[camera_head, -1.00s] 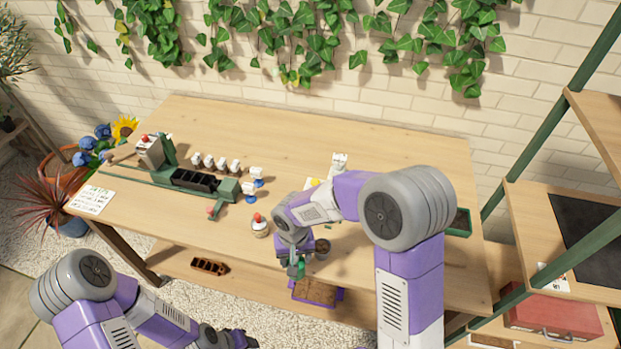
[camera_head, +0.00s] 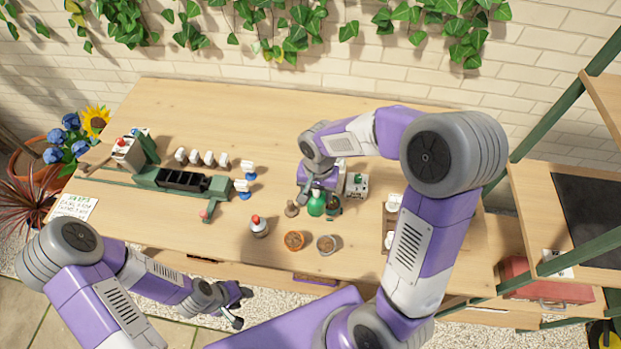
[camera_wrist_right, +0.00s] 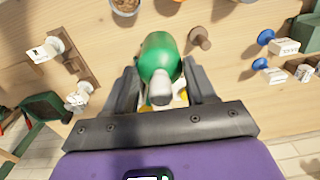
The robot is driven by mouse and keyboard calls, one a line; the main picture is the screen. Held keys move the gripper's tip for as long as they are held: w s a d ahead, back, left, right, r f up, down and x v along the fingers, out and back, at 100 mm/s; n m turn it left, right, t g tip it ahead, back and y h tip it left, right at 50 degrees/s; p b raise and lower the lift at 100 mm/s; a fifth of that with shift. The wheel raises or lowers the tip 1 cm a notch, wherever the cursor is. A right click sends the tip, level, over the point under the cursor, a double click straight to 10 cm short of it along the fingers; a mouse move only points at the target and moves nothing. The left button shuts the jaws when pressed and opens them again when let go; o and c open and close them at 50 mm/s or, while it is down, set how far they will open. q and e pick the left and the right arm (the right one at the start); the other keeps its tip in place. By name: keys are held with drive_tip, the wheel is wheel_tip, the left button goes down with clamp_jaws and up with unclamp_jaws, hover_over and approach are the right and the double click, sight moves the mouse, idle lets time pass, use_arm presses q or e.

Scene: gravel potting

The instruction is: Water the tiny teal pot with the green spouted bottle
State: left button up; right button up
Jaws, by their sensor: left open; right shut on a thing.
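The green bottle (camera_head: 316,206) is held from above by my right gripper (camera_head: 318,190), over the middle of the table. In the right wrist view the green bottle (camera_wrist_right: 158,55) lies between the two dark fingers of the right gripper (camera_wrist_right: 160,90). I cannot tell whether its base touches the table. Two small pots stand in front of it near the table edge: an orange-brown one (camera_head: 293,241) and a greyish one (camera_head: 326,244), both with brown filling. I cannot make out a clearly teal pot. My left gripper (camera_head: 238,308) is open and empty, in front of the table.
A brown knobbed tool (camera_head: 292,209) stands just left of the bottle, and a dark item (camera_head: 334,206) just right. A red-topped shaker (camera_head: 258,227) is left of the pots. A green rack with dark tray (camera_head: 181,180) and several white-labelled pieces occupy the left. The back strip is clear.

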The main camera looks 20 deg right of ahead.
drive_tip(key=shift+d, duration=0.1)
drive_tip(key=shift+s+d+y+p, duration=0.1)
drive_tip(key=shift+s+y+p, duration=0.1)
drive_tip(key=shift+y+p, duration=0.15)
drive_tip(key=shift+s+d+g+y, duration=0.1)
drive_tip(key=shift+d+g+y, duration=0.05)
drive_tip(key=shift+g+y, duration=0.25)
drive_tip(key=shift+d+f+y+p, duration=0.1)
drive_tip(key=shift+f+y+p, duration=0.15)
drive_tip(key=shift+p, duration=0.1)
drive_tip(key=shift+w+d+f+g+y, duration=0.3)
drive_tip(key=shift+f+g+y, duration=0.2)
drive_tip(key=shift+y, duration=0.2)
drive_tip(key=shift+w+d+f+g+y, duration=0.15)
drive_tip(key=shift+g+y, duration=0.25)
drive_tip(key=shift+y, duration=0.3)
use_arm(q)
drive_tip(key=shift+s+r, duration=0.3)
drive_tip(key=shift+r, duration=0.45)
use_arm(e)
drive_tip(key=shift+f, duration=0.1)
